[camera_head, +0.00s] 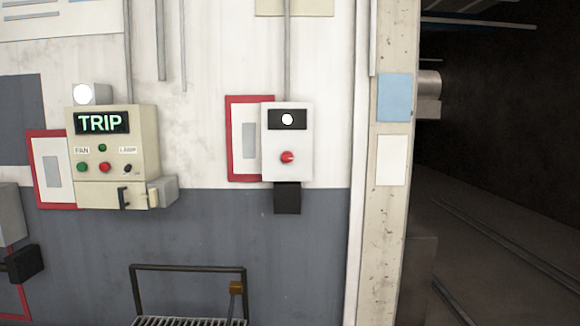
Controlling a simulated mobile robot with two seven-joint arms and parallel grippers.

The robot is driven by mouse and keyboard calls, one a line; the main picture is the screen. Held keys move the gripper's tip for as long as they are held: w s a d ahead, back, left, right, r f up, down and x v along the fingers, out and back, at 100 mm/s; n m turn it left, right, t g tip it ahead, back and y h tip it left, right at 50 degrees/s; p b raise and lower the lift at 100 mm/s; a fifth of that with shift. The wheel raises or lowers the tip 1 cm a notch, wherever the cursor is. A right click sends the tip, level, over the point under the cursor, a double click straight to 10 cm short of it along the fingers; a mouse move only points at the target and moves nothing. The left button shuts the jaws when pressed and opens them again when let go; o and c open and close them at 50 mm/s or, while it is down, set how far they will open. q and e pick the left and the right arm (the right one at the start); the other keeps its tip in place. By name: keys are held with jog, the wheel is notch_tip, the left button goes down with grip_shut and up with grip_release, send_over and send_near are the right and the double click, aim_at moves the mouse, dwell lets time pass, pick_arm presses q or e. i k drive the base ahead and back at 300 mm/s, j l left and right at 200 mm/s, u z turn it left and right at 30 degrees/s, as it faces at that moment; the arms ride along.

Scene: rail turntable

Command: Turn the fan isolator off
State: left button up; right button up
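Neither of my grippers shows in the head view. A cream control panel (147,140) hangs on the wall at left, with a lit green TRIP sign (100,122). Under its FAN label (82,150) sit a green button (82,167) and a red button (104,168); a small black switch (128,168) is under LAMP. A black handle (123,198) is at its lower front. Right of it is a white box (300,172) with a red knob (288,157) and a white lamp (287,119). No readable label names the isolator.
A dark railed frame (188,268) with a grating stands below the panels. A grey box (8,215) and black block (26,263) are cut by the left edge. A pale post (386,230) borders a dark opening with rails at right.

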aim_at(288, 157)
jog(key=i+l+u, duration=0.15)
jog(key=i+l, duration=0.15)
jog(key=i, duration=0.25)
jog(key=i+l+u, duration=0.2)
jog(key=i+l, duration=0.15)
jog(key=i, duration=0.2)
